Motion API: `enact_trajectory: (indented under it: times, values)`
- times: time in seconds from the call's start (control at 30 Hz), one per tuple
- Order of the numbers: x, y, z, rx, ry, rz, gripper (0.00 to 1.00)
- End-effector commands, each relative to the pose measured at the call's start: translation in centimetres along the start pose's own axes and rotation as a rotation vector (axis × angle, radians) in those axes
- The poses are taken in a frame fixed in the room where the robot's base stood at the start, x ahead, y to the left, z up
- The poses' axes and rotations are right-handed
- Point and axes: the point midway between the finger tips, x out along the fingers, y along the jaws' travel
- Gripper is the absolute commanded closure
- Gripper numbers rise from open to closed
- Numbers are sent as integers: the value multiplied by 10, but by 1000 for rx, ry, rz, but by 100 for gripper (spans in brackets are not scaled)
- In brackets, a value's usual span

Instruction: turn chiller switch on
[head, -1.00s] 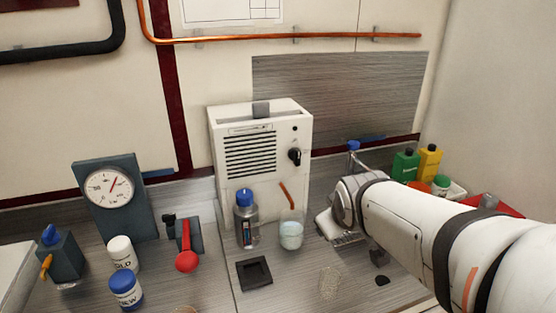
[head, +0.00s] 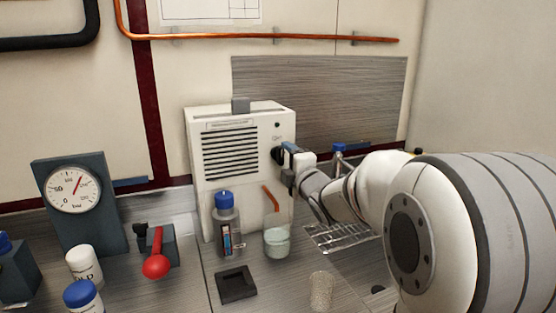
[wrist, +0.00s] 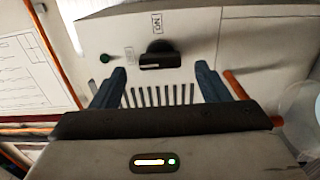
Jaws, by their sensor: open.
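The chiller (head: 232,160) is a white box with black vent slots, standing at the back of the bench. Its black rotary switch (wrist: 160,56) is on the front face, with its bar lying across the wrist picture. A small label (wrist: 157,23) that seems to read ON is above the switch in that view, and a small dark green lamp (wrist: 105,58) is to its left. My gripper (wrist: 160,80) is open, its two blue fingers on either side of the switch's line, apart from it in the picture. In the head view the gripper (head: 287,158) partly hides the switch.
A blue-capped bottle (head: 227,226) and a beaker (head: 277,240) with a red-brown stick stand before the chiller. A wire rack (head: 340,238) lies under my arm. A gauge (head: 74,195) and a red-handled valve (head: 156,262) are at left.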

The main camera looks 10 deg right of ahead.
Motion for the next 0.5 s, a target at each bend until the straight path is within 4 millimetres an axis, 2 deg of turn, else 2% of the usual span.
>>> enact_trajectory:
  times: [0.2,0.5]
  values:
    - [28,0,-1,1,1,-1,31]
    - [35,0,-1,1,1,-1,31]
